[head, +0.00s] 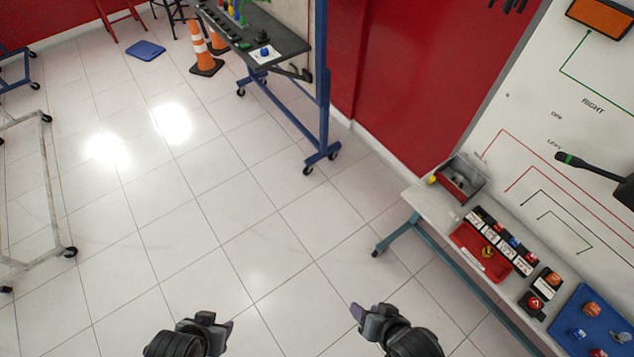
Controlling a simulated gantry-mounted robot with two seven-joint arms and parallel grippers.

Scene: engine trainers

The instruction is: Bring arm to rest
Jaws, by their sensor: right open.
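My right gripper (362,314) is at the bottom centre of the head view, its jaws open, with nothing seen between its fingers. My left gripper (222,322) is at the bottom, left of centre, pointing up and to the right. Its fingers are small and overlap in this view, so I cannot tell its opening. Both grippers show against the tiled floor, apart from each other and touching nothing that I can see.
A bench (430,203) at the right bears a red tray (463,238), several switch blocks, a metal box (462,178) and a blue board (570,315). A wheeled blue stand (322,100), orange cones (203,50) and a wheeled frame (48,190) stand farther off. The middle floor is clear.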

